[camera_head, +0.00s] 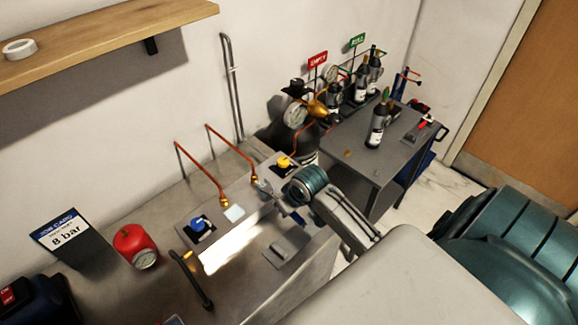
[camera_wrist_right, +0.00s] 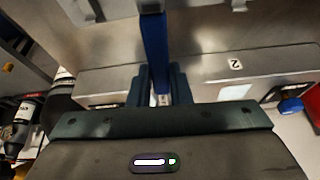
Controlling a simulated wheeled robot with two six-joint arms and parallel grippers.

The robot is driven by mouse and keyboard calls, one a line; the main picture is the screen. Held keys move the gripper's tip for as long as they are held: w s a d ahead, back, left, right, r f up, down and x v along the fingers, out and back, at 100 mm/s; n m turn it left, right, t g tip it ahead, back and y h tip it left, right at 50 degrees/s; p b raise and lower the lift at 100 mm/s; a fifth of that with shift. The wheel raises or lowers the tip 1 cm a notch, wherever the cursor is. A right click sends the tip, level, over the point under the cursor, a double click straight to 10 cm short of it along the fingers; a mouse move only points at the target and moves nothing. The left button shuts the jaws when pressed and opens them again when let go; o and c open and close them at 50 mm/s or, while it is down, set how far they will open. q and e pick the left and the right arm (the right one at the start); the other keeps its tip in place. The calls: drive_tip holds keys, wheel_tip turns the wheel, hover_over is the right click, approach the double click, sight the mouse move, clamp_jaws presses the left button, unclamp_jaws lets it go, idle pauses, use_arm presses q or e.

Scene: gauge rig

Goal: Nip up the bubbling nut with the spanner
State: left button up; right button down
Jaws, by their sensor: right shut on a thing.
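My right gripper (camera_wrist_right: 162,88) is shut on a blue bar, which I take for the spanner (camera_wrist_right: 154,48). In the head view, my right gripper (camera_head: 292,208) is over the bench fixture, and its wrist hides most of the spanner. Two brass nuts sit at the lower ends of copper pipes: one nut (camera_head: 223,197) is left of the gripper, the other nut (camera_head: 253,178) is nearer to it. I cannot tell whether the spanner touches a nut. No bubbles can be made out on either nut. My left gripper is not in view.
A blue knob (camera_head: 198,222) and a yellow knob (camera_head: 284,161) stand on the fixture. A red round vessel with a gauge (camera_head: 134,245), a job card reading 8 bar (camera_head: 65,233) and a black bent tool (camera_head: 197,282) are at left. A side table (camera_head: 352,157) holds bottles.

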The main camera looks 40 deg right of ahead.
drive_tip(key=shift+w+r, duration=0.1)
drive_tip(key=shift+w, duration=0.1)
idle(0.5)
drive_tip(key=shift+w+a, duration=0.15)
drive_tip(key=shift+w, duration=1.8)
idle(0.6)
drive_tip(key=c, duration=1.8)
unclamp_jaws()
drive_tip(key=shift+c, duration=0.2)
clamp_jaws()
